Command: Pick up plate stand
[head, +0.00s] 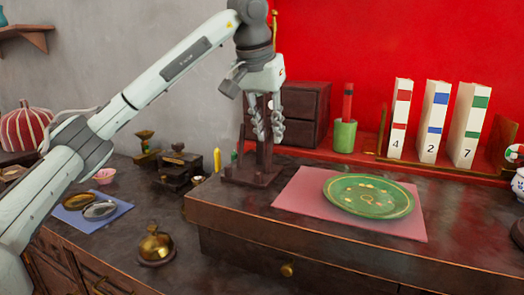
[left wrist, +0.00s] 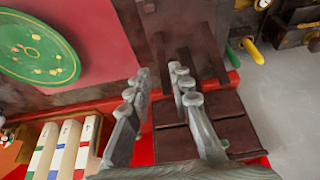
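The plate stand (head: 252,176) is dark red-brown wood with upright posts. It stands upright on the raised dark counter, left of the pink mat. My left gripper (head: 266,138) points down at the stand's upper part, with its grey fingers overlapping the posts in the head view. In the left wrist view the fingers (left wrist: 160,76) are spread with a gap between them, and the stand (left wrist: 200,38) shows beyond them. I cannot tell whether a finger touches a post. My right gripper is in neither view.
A green plate (head: 368,195) lies on a pink mat (head: 300,192) right of the stand. A dark drawer box (head: 305,112), a green cup (head: 344,136) and numbered white books (head: 434,120) stand behind. A brass bell (head: 156,245) sits on the lower counter.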

